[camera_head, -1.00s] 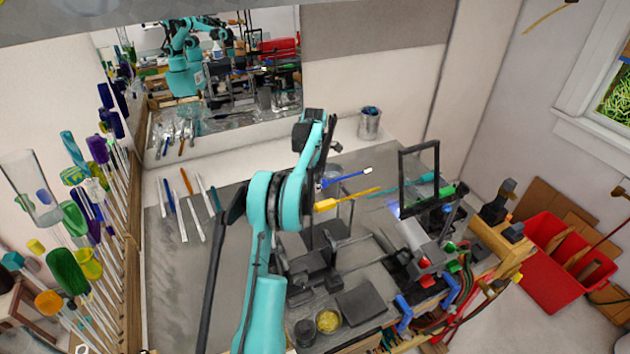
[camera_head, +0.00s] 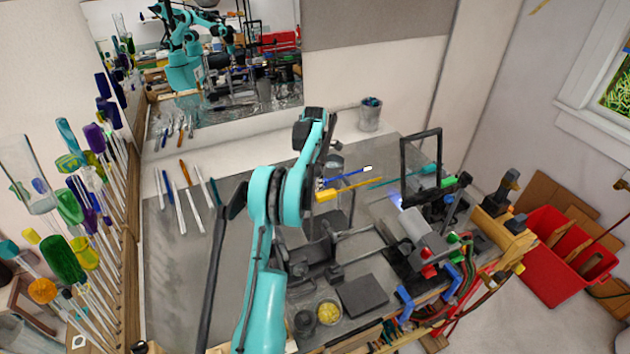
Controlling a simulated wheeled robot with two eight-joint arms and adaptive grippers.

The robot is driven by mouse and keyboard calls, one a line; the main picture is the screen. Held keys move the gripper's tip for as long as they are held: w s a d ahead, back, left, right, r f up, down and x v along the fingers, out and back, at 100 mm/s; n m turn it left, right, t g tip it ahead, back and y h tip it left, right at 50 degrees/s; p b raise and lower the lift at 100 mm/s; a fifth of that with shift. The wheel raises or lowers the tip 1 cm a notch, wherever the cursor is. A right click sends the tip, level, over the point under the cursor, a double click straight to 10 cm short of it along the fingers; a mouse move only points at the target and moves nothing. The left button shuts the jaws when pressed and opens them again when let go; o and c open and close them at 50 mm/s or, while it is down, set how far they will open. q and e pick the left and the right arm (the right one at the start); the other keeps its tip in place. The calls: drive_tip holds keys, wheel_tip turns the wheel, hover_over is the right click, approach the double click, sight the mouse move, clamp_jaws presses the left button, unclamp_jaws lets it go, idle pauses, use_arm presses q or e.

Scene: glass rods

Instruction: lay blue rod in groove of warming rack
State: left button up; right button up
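The blue rod (camera_head: 345,179), with a pale tip at its right end, slants up to the right above the bench. Its left end meets my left gripper (camera_head: 322,184), which is mostly hidden behind my teal arm. The rod keeps its place relative to the arm, so the gripper appears shut on it; the fingers are not clear. The warming rack (camera_head: 366,231) is a dark metal stand below and around the rods. A yellow rod (camera_head: 352,189) lies across its supports, just below the blue rod in the picture. The grooves are too small to make out. My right gripper is not in view.
A teal rod (camera_head: 405,177) lies to the right, by a black upright frame (camera_head: 404,168) and a torch (camera_head: 415,228). Several rods lie at the bench's left. A metal can (camera_head: 370,117) stands at the back. A dark block (camera_head: 362,296) is in front.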

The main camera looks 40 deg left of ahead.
use_arm(q)
wheel_tip(320, 180, up, 12)
idle(0.6)
drive_tip(key=shift+f, duration=0.1)
idle(0.4)
